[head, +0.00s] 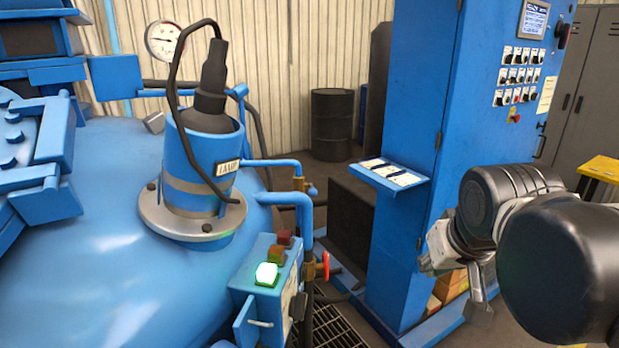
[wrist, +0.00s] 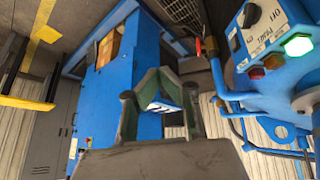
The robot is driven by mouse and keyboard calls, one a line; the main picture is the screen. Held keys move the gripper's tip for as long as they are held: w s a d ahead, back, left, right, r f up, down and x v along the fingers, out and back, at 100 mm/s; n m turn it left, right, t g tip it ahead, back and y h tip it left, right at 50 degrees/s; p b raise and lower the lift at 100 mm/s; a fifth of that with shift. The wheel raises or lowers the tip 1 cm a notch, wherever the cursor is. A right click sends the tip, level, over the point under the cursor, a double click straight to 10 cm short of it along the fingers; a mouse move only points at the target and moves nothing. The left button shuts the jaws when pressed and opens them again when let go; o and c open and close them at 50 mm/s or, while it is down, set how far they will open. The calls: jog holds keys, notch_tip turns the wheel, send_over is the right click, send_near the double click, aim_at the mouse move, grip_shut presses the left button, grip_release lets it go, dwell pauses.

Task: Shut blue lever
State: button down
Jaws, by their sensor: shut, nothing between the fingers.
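A small blue lever (head: 311,190) sits by a brass valve on the upper blue pipe beside the tank, in the middle of the head view. I cannot make it out surely in the wrist view. My gripper (head: 480,308) is at the right of the head view, in front of the tall blue cabinet, well apart from the lever and pointing downward. Its fingers also show in the middle of the wrist view (wrist: 160,80). It is shut and empty.
A red lever (head: 325,265) is on the lower pipe, beside a button box (head: 262,297) with a lit green lamp. The blue cabinet (head: 410,130) has a jutting shelf (head: 388,174). A yellow-topped table (head: 602,168) stands at right. Open space lies between pipes and cabinet.

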jog(key=w+a+r+n+g+h+p, duration=0.15)
jog(key=w+a+r, duration=0.4)
jog(key=w, duration=0.75)
jog(key=w+a+r+n+p, duration=0.1)
jog(key=w+a+r+p, duration=0.35)
jog(key=w, duration=0.75)
jog(key=w+a+f+n+h+p, duration=0.1)
jog(key=w+a+f+p, duration=0.15)
jog(key=w+a, duration=0.75)
jog(key=w+a+f+n+h+p, duration=0.1)
jog(key=w+a+f, duration=0.3)
jog(key=w+a, duration=0.55)
jog(key=shift+m, duration=0.25)
jog(key=p+x, duration=0.1)
jog(key=x, duration=0.8)
jog(key=shift+s+a+f, duration=0.1)
jog(key=shift+s+f, duration=0.05)
jog(key=shift+s+d+f, duration=0.35)
jog(key=shift+d+f, duration=0.2)
jog(key=shift+f, duration=0.25)
jog(key=shift+s+d+f, duration=0.35)
jog(key=shift+d+f, duration=0.15)
jog(key=shift+f, duration=0.3)
